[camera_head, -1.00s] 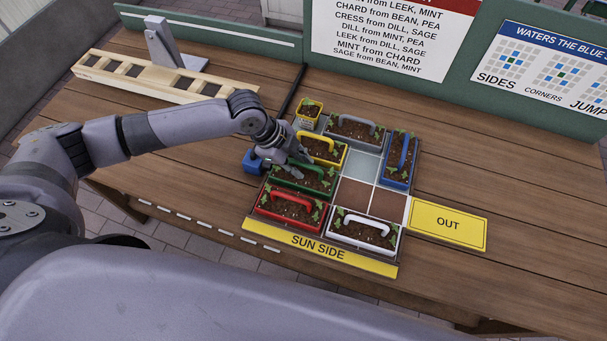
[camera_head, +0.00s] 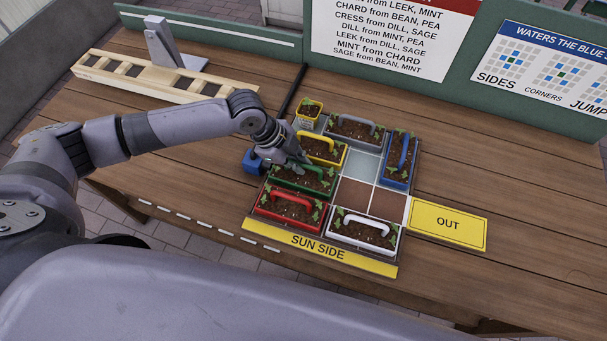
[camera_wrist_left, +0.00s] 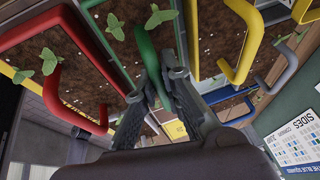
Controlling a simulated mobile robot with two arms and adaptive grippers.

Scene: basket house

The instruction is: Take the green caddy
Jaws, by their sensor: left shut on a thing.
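The green caddy (camera_head: 313,187) is a planter box of dark soil and seedlings with a green handle. It sits in the tray (camera_head: 329,257) between the yellow caddy (camera_head: 331,163) and the red caddy (camera_head: 281,220). My left gripper (camera_head: 299,165) is over it from above. In the left wrist view my left gripper (camera_wrist_left: 163,88) is shut on the green handle (camera_wrist_left: 150,58), with the handle between its fingers. The caddy appears to rest in its place in the tray. The gripper hides part of the handle in the head view. My right gripper is not in view.
Grey (camera_head: 371,140), blue (camera_head: 411,166) and white (camera_head: 339,236) caddies stand around the tray's edge. Bare cells (camera_head: 388,205) lie in its middle. A yellow OUT plate (camera_head: 469,237) lies to the right. A small yellow pot (camera_head: 303,123) and a blue object (camera_head: 251,163) are close to my gripper.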

